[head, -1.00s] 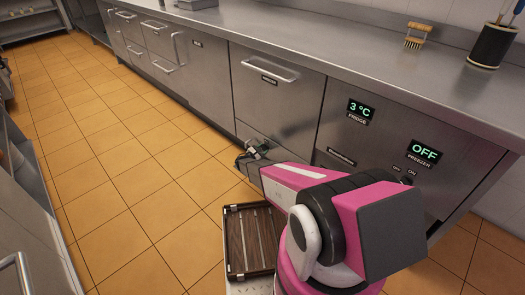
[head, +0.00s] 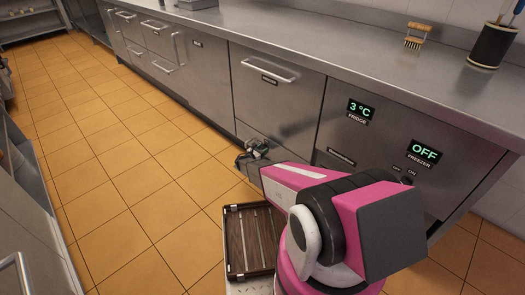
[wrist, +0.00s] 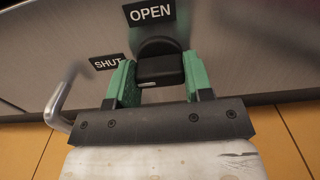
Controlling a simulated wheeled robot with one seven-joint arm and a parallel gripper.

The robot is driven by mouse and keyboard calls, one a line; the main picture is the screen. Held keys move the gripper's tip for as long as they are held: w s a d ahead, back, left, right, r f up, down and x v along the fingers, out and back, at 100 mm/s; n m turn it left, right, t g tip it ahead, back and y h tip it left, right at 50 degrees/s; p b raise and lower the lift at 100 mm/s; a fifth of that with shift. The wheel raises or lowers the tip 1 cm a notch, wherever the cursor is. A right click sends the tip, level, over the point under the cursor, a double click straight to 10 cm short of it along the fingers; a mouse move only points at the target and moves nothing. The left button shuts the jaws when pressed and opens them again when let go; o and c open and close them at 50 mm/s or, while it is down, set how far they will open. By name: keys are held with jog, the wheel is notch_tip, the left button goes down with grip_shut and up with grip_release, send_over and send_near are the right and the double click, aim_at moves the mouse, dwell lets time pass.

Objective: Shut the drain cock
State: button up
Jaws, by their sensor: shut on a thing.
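The drain cock's black handle (wrist: 160,70) sits on a round black boss low on the steel cabinet front. In the wrist view an OPEN label (wrist: 150,12) is just above it and a SHUT label (wrist: 108,62) is to its left. My gripper (wrist: 158,84) has its green fingers on either side of the handle and is shut on it. In the head view my gripper (head: 252,153) is low at the cabinet front; the cock is too small and covered to make out there.
The tiled floor to the left is clear.

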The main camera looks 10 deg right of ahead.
jog(key=o, duration=0.9)
jog(key=v, duration=1.1)
jog(key=s+d+r+m+g+y, duration=0.4)
jog(key=s+d+r+m+g, duration=0.65)
jog(key=s+r, duration=0.55)
jog(key=s+r+m+y, duration=0.3)
jog(key=s+r+m, duration=0.2)
jog(key=s+a+r+m+y, duration=0.1)
jog(key=s+r+m+y, duration=0.3)
jog(key=s+r+m, duration=0.1)
jog(key=s+a+r+m+y, duration=0.1)
jog(key=s+r+m+y, duration=0.2)
jog(key=s+r+m, duration=0.2)
jog(key=shift+r+y, duration=0.3)
jog(key=shift+r, duration=0.65)
